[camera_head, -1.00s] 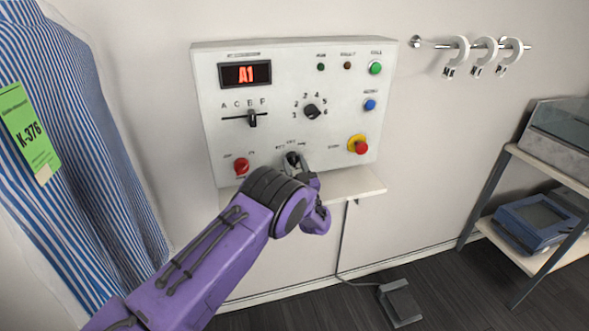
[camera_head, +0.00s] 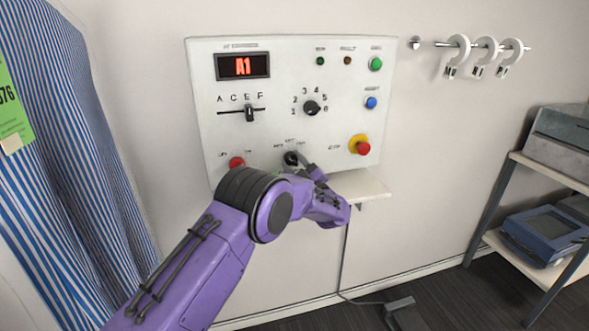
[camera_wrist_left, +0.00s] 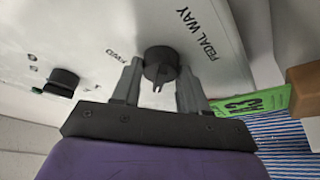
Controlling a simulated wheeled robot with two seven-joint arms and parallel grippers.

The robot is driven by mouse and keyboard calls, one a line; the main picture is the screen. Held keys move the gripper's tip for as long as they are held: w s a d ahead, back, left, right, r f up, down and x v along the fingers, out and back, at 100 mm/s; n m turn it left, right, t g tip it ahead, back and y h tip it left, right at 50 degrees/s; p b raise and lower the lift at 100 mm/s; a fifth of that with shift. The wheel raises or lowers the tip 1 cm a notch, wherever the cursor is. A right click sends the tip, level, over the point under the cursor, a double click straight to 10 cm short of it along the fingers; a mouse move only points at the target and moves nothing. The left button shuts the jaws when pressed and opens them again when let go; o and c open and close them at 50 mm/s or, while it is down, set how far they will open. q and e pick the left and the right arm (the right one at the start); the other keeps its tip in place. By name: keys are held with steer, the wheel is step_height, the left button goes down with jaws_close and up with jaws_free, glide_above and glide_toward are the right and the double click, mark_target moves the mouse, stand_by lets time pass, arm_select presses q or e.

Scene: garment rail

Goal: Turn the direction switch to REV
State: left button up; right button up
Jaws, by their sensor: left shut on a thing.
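The direction switch is a dark round knob (camera_head: 291,158) low in the middle of the white control panel (camera_head: 210,140). In the left wrist view the knob (camera_wrist_left: 160,64) sits between my two grey fingers, with a "PEDAL WAY" label to its right and a short, hard-to-read label to its left. My left gripper (camera_head: 299,164) is shut on this knob, and it also shows in the left wrist view (camera_wrist_left: 160,88). My purple wrist partly hides the panel's lower edge. I cannot read which setting the knob points to. My right gripper is out of view.
A red knob (camera_head: 237,163) is left of the switch, and a red stop button (camera_head: 363,148) is to the right. A narrow shelf (camera_head: 365,188) juts out below the panel. Striped cloth (camera_head: 70,170) hangs at left. A shelf rack (camera_head: 500,200) stands at right.

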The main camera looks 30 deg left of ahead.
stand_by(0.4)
arm_select(q)
steer(key=o, duration=1)
steer(key=shift+o, duration=0.2)
steer(key=shift+s+d+f, duration=0.1)
steer(key=shift+d+f, duration=0.1)
steer(key=shift+d, duration=0.15)
steer(key=b+v, duration=0.2)
steer(key=v, duration=0.7)
steer(key=shift+s+d+b, duration=0.15)
steer(key=shift+d+b, duration=0.25)
